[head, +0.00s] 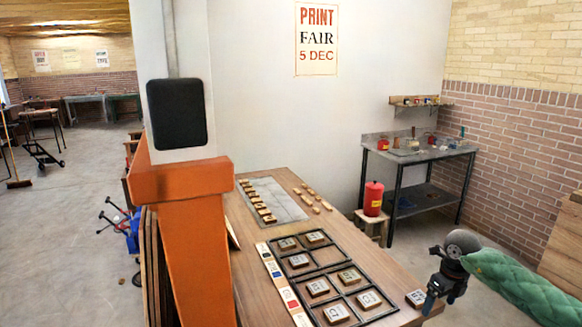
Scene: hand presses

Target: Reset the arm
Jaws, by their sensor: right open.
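My right arm (520,284), in a green quilted sleeve, comes in from the right edge. My left gripper and arm are not in view.
A black divided tray (326,275) with several lettered blocks lies on the table, beside a color strip (283,287). A grey plate (283,203) holds a row of blocks. An orange post (191,240) blocks the left. A red can (373,198) stands beyond.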

